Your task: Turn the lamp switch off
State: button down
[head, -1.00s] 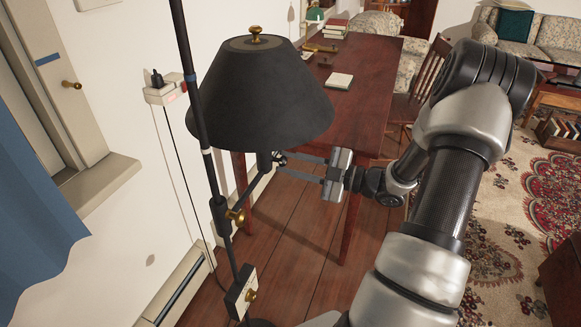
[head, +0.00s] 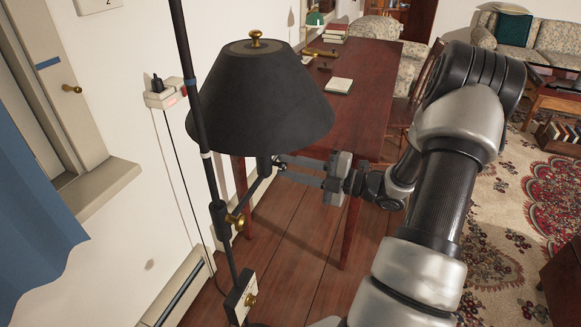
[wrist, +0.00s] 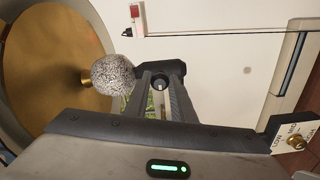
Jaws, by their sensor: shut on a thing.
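The lamp's black shade (head: 262,95) hangs beside a dark upright pole (head: 207,165) in the head view. In the wrist view its golden inside (wrist: 60,55) and a speckled grey bulb (wrist: 112,75) show, with a black socket (wrist: 177,69) beside the bulb. My gripper (head: 277,167) reaches in from the right, under the shade. Its fingers are shut on the small lamp switch (wrist: 159,84) at the socket. The switch is mostly hidden between the fingertips in the head view. The bulb shows no clear glow.
A brass knob (head: 236,220) sits on the pole, and a dial box (head: 240,296) sits lower down. A wall outlet (head: 166,95) and a window sill (head: 105,195) are at the left. A wooden desk (head: 350,115) stands behind my gripper.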

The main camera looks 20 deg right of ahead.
jog(key=c, duration=1.5)
grip_release()
jog(key=p+v, duration=0.2)
jog(key=v, duration=1.5)
jog(key=shift+s+d+r+p, duration=0.1)
jog(key=shift+s+d+p, duration=0.1)
jog(key=shift+s+p, duration=0.1)
jog(key=shift+w, duration=0.1)
